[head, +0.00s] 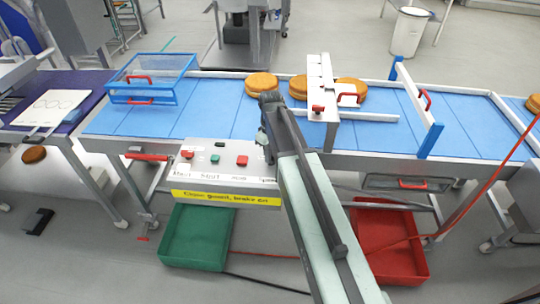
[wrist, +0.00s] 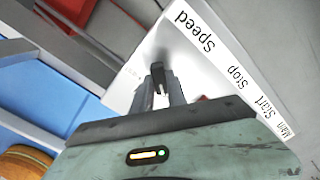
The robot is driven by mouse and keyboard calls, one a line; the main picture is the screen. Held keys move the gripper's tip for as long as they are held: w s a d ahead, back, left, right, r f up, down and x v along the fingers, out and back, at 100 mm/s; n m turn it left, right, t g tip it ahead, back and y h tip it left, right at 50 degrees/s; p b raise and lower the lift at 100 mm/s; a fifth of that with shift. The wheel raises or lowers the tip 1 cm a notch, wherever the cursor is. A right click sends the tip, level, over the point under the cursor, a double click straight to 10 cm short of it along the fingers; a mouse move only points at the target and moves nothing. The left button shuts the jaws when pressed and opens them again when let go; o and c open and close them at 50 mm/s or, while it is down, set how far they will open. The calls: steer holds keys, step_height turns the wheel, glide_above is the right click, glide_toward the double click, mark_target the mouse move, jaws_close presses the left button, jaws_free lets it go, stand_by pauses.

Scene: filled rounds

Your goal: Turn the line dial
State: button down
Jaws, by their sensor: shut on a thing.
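The control panel (head: 216,160) is a white box on the front of the conveyor, with red, green and black buttons and a row of labels. In the wrist view the panel (wrist: 190,62) shows the labels Speed, Stop, Start and Main. My gripper (head: 265,132) is at the panel's right end, and its narrow dark fingers (wrist: 158,78) are shut at the panel beside the Speed label. The line dial is between or behind the fingers and mostly hidden, so its pointing direction cannot be told.
A blue conveyor (head: 215,110) runs behind the panel with several round cakes on it. A blue-framed guard (head: 150,78) stands at left and a white gate (head: 322,88) at the middle. A green crate (head: 197,236) and a red crate (head: 400,262) lie below.

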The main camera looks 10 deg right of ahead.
steer(key=m, duration=1)
steer(key=shift+m, duration=0.3)
stand_by(0.4)
steer(key=c, duration=1.3)
jaws_free()
step_height(320, 180, up, 8)
steer(key=p, duration=0.8)
steer(key=shift+r, duration=0.1)
